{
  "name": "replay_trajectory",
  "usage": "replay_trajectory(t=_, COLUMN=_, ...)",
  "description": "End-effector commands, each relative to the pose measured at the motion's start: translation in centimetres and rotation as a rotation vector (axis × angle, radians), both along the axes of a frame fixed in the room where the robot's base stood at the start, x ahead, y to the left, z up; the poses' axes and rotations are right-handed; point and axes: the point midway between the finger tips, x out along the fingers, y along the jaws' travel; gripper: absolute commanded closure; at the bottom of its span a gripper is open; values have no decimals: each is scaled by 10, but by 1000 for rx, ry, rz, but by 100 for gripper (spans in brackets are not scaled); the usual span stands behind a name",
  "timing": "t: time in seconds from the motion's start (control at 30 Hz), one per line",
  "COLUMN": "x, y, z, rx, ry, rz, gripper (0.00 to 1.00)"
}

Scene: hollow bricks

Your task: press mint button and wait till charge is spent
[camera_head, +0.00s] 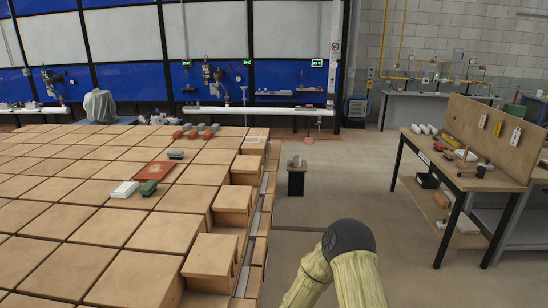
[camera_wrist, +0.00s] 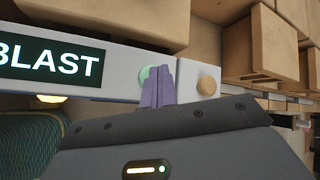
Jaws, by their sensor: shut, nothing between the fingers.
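The mint button (camera_wrist: 146,75) is round and sits on a pale grey panel (camera_wrist: 120,88) in the wrist view. My gripper (camera_wrist: 160,70) is shut and empty, its purple fingers side by side. The fingertips cover the right part of the button; I cannot tell if they touch it or if it is pushed in. A tan round knob (camera_wrist: 207,85) sits on the panel just right of the fingers. In the head view the gripper and button are not seen.
Stacked hollow bricks (camera_wrist: 262,45) stand behind the panel. A yellow lamp (camera_wrist: 52,98) shows below the display.

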Motion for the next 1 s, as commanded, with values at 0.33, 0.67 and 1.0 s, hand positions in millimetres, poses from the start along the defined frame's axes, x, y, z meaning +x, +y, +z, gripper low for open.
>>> replay_trajectory(t=0.33, x=0, y=0, z=30, rx=1, ry=0, rz=-1, gripper=100)
replay_trajectory(t=0.67, x=0, y=0, z=57, rx=2, ry=-1, rz=-1, gripper=100)
replay_trajectory(t=1.0, x=0, y=0, z=60, rx=1, ry=-1, rz=1, gripper=100)
